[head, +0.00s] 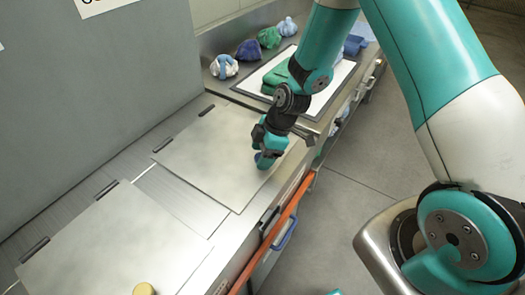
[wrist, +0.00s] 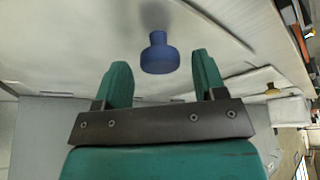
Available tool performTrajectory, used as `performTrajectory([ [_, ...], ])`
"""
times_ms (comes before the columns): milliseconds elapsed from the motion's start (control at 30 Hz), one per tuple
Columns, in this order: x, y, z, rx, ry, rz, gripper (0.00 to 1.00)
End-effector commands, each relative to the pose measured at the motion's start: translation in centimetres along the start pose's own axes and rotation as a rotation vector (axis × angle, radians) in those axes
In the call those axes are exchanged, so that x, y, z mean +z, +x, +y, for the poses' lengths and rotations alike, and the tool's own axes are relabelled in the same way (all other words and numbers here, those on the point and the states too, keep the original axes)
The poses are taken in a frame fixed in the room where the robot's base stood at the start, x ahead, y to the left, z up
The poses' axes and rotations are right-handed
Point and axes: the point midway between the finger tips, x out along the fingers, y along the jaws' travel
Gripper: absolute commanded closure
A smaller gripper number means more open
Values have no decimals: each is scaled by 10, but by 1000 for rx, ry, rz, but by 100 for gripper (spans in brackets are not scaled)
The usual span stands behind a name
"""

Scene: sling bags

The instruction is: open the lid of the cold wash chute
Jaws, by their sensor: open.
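The chute lid with the blue knob is a flat metal plate (head: 205,150), lying shut in the counter with hinges along its wall side. Its blue knob (wrist: 160,58) stands up from the lid in the wrist view; in the head view it (head: 263,161) shows partly below my gripper (head: 268,148). My gripper (wrist: 161,62) is open, its teal fingers on either side of the knob's line, with visible gaps to both. The knob appears just ahead of or between the fingertips; the exact depth is hard to tell. I see no label naming this chute.
A second shut lid (head: 115,240) with a yellow knob (head: 144,289) lies nearer. Several cloth bundles (head: 249,50) and a white tray (head: 342,74) with folded cloths sit beyond. An orange rail (head: 272,240) runs along the counter front. A grey wall panel (head: 90,90) rises behind the lids.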

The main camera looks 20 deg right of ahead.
Motion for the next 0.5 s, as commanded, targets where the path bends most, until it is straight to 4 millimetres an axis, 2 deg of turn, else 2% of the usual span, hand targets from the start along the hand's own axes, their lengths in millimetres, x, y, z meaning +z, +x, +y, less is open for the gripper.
performTrajectory([
  [233,0,1,0,0,0,0,36],
  [500,0,0,0,1,0,0,98],
])
